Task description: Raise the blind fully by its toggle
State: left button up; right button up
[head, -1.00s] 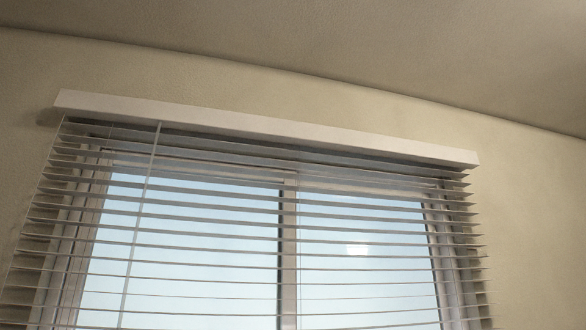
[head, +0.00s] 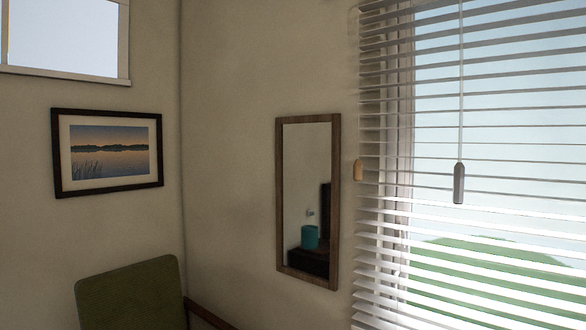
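The blind (head: 480,120) hangs lowered over the window at the right, its slats tilted open so that sky and green ground show between them. A thin wand or cord hangs in front of the slats and ends in a grey handle (head: 459,183). A small tan toggle (head: 358,171) hangs at the blind's left edge, beside the wall. The bottom of the blind is out of view. Neither of my grippers is in view.
A wood-framed mirror (head: 308,202) hangs on the wall left of the blind. A framed lake picture (head: 108,151) hangs farther left, below a small high window (head: 68,36). A green chair (head: 130,293) stands at the lower left.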

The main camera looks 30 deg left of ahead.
aim_at(357, 166)
jog(key=u, duration=0.75)
jog(key=z, duration=1.4)
jog(key=u, duration=1.4)
